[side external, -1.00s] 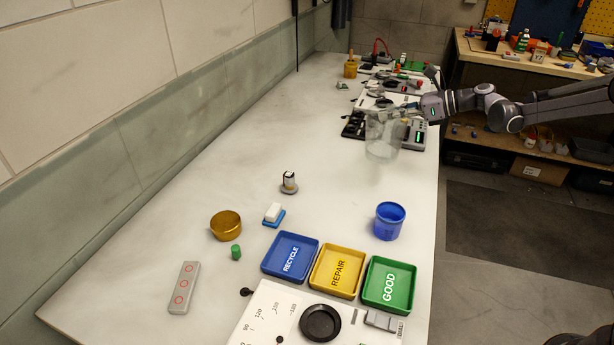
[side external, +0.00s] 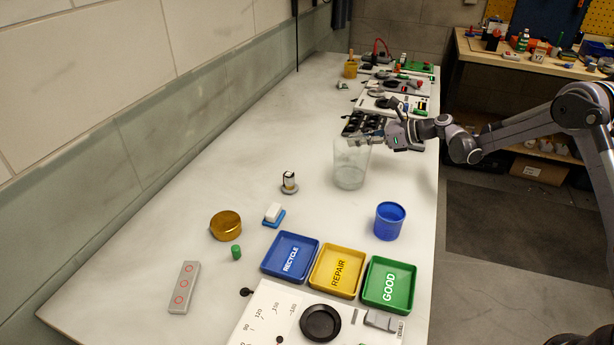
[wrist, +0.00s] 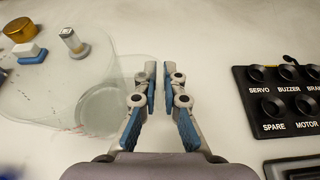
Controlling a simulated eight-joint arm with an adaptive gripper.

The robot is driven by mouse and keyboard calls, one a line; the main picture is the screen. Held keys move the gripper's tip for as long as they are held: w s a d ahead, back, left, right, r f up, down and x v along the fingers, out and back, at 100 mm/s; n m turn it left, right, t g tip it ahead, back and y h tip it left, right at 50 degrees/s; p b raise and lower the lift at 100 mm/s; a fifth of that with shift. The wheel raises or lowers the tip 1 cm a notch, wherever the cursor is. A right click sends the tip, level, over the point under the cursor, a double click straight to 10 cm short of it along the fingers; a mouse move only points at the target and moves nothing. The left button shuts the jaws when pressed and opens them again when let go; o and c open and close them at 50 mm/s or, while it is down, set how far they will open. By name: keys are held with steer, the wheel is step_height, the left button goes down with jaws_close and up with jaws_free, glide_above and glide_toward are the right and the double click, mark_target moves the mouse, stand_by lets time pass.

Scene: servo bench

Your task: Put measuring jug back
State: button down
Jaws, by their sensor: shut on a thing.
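In the wrist view the fingers (wrist: 157,88) are nearly together on the jug's side, and the jug's see-through body (wrist: 60,85) spreads to the left. The exact contact is hard to make out through the glass.
A black labelled socket panel (wrist: 285,95) lies right of my gripper. A blue cup (side external: 389,222), the blue RECYCLE tray (side external: 268,264), yellow REPAIR tray (side external: 317,285) and green GOOD tray (side external: 370,295) are nearer. A small cylinder (side external: 289,181) stands left of the jug. The left bench is mostly clear.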

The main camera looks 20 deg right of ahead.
steer(key=shift+f, duration=0.15)
steer(key=c, duration=1.5)
jaws_free()
